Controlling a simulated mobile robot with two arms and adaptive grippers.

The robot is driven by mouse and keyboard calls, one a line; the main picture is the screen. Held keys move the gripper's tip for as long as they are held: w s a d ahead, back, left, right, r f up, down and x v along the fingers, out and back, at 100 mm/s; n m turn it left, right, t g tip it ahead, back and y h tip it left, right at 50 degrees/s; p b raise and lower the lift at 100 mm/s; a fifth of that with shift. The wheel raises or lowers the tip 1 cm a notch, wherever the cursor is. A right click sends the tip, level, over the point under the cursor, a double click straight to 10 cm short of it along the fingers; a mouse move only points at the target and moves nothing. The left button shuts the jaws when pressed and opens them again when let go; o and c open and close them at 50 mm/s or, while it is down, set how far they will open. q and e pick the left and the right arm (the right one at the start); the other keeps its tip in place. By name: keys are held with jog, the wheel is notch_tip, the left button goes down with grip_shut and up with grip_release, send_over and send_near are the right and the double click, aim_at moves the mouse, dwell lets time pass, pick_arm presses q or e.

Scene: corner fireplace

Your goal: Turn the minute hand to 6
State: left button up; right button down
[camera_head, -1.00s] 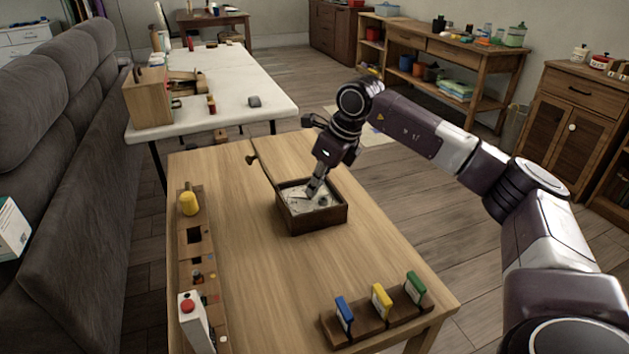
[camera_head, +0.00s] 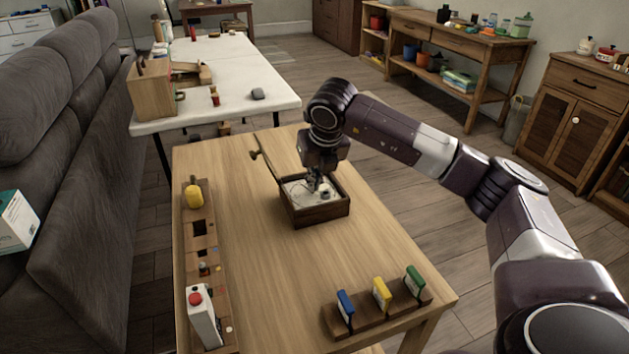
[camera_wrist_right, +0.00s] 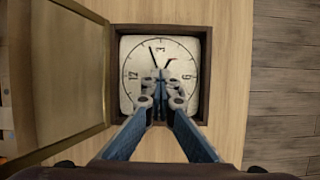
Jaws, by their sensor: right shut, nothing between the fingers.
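The clock is a white dial (camera_wrist_right: 130,98) set in a dark wooden box (camera_head: 318,215) on the wooden table. In the right wrist view, 3 is at the top, 12 at the left and 6 at the right. A long thin black hand (camera_wrist_right: 153,54) points just to the 12 side of the 3. A shorter black hand (camera_wrist_right: 169,62) leans to the other side of the 3. My right gripper (camera_wrist_right: 160,82) is shut and empty, pointing down over the dial's middle and hiding the hands' inner ends. Contact with a hand cannot be told. It also shows in the head view (camera_head: 316,186).
The box's framed lid (camera_wrist_right: 60,80) stands open on the left, with a knob (camera_head: 254,154). A wooden strip with a yellow knob (camera_head: 193,197) and a red button (camera_head: 195,298) lies on the table's left. A rack with coloured tags (camera_head: 381,293) stands at the front right.

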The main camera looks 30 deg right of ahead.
jog(key=c, duration=2.6)
grip_release()
jog(key=shift+f, duration=0.2)
jog(key=shift+c, duration=0.2)
jog(key=o, duration=0.5)
jog(key=shift+o, duration=0.9)
jog(key=shift+w, duration=0.1)
jog(key=v, duration=1.2)
